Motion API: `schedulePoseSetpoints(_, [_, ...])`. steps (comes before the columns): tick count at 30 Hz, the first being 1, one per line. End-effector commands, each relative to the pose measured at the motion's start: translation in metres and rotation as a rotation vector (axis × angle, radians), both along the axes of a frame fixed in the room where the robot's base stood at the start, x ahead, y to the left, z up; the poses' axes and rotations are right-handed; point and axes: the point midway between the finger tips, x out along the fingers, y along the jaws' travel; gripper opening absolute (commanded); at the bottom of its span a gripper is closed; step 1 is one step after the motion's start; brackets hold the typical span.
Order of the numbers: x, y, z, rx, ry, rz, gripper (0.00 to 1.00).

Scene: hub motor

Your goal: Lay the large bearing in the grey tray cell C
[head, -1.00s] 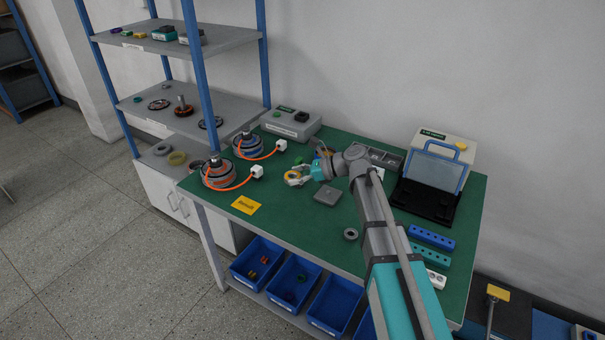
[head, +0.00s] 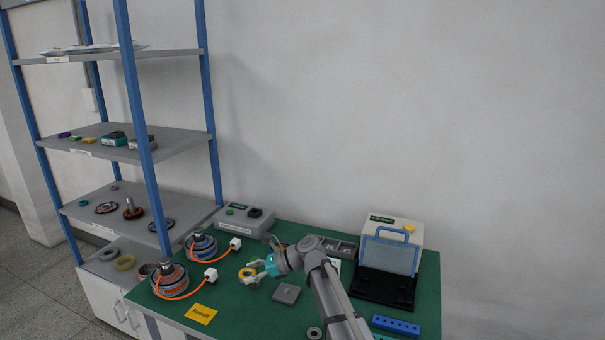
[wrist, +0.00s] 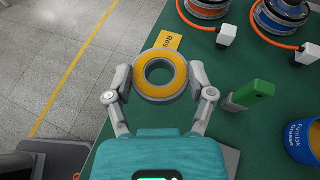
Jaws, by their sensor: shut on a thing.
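The large bearing (wrist: 180,80), a grey ring with a yellow-orange face and an open centre, is held between the fingers of my gripper (wrist: 159,95). In the head view the bearing (head: 246,271) is at the tip of my gripper (head: 256,273), above the left part of the green bench. The grey tray (head: 354,239) lies at the back of the bench, behind my arm, which hides part of it.
Two motors (head: 169,280) with orange cables stand at left. A yellow card (head: 201,314), a grey block (head: 287,293) and a small grey ring (head: 314,333) lie on the bench. A green-handled thing (wrist: 255,92) and a blue tin (wrist: 303,142) are right of the gripper. A guarded machine (head: 392,257) stands right.

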Motion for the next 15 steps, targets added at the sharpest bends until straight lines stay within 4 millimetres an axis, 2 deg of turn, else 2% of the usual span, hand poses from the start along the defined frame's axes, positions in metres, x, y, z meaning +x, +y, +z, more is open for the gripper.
schedulePoseSetpoints(1, [0.000,0.000,0.011,0.000,0.000,0.000,0.18])
schedulePoseSetpoints(6, [0.000,0.000,0.030,0.000,0.000,0.000,0.18])
schedulePoseSetpoints(15, [0.000,0.000,0.044,0.000,0.000,0.000,0.18])
